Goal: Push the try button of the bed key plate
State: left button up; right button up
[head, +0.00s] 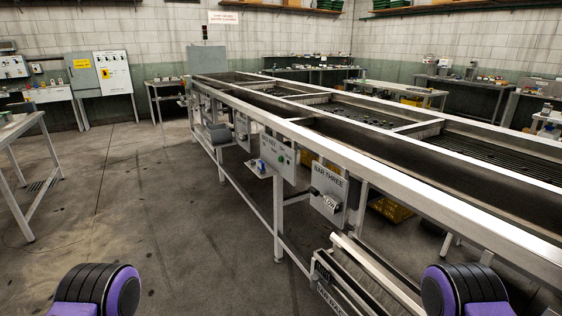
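A grey plate (277,157) hangs on the near side of the long roller machine. Its lettering is small and seems to end in "KEY". A small green round button (281,159) shows on it, and a blue and white part (261,166) is at its lower left. I cannot read a "try" label. To its right hangs another plate (329,192) lettered "BAR THREE", with a dark control and a small tag on it. Neither gripper is in view. Only purple and black rounded parts of my arms show at the bottom left and bottom right, apart from the plates.
The long machine (345,155) runs from the right foreground to the back. Pale rails (375,270) jut out low at its near side. A table (20,128) stands at the left edge. The concrete floor (125,195) between them is clear. Grey cabinets (100,73) stand at the back left.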

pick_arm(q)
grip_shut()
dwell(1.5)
